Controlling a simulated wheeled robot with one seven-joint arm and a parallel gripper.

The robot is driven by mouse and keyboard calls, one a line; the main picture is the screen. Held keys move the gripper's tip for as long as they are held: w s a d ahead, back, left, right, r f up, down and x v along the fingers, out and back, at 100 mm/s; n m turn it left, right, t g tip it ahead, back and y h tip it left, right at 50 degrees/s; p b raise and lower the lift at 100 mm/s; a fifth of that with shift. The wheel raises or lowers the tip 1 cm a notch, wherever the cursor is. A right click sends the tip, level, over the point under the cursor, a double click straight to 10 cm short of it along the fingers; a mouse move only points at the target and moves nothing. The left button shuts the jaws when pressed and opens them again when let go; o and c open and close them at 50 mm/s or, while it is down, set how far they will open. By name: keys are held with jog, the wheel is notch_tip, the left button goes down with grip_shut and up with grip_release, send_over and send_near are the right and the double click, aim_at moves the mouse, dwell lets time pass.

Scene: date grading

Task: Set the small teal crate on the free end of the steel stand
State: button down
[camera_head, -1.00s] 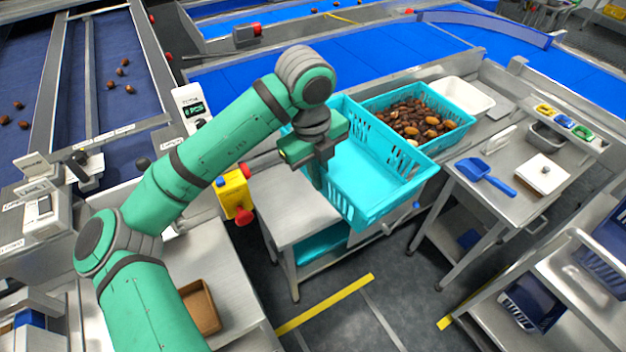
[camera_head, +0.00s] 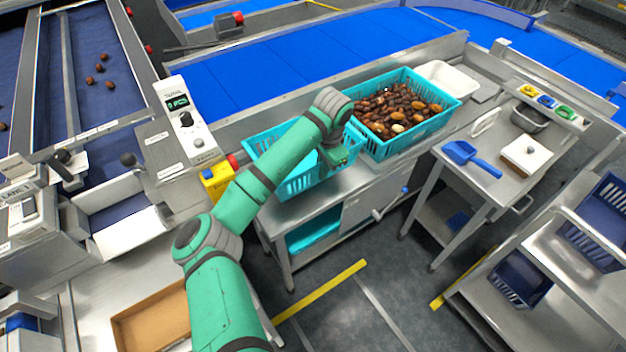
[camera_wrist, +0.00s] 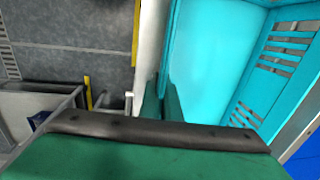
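The small teal crate (camera_head: 300,183) is empty and level at the left end of the steel stand (camera_head: 335,192). It looks to be on the stand top or just above it; I cannot tell which. My gripper (camera_head: 334,165) is at the crate's right part, over its near wall, with my forearm crossing over the crate. In the wrist view the fingers (camera_wrist: 163,98) are close together at the wall of the crate (camera_wrist: 210,60), with the crate's inside to the right. They look shut on that wall. The fingertips are partly hidden.
A teal crate full of dates (camera_head: 375,142) stands on the stand's right part, close to the small crate. The blue conveyor (camera_head: 290,70) runs behind. A yellow box with red buttons (camera_head: 217,183) is at the left. A side table with a blue scoop (camera_head: 462,153) is right.

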jog(key=shift+w+a+f, duration=0.1)
jog(key=shift+a+f, duration=0.05)
jog(key=shift+f, duration=3.45)
jog(key=shift+f, duration=0.1)
jog(key=c, duration=2)
grip_release()
notch_tip(320, 180, up, 12)
jog(key=s, duration=0.1)
jog(key=shift+d, duration=0.45)
jog(key=shift+s, duration=0.1)
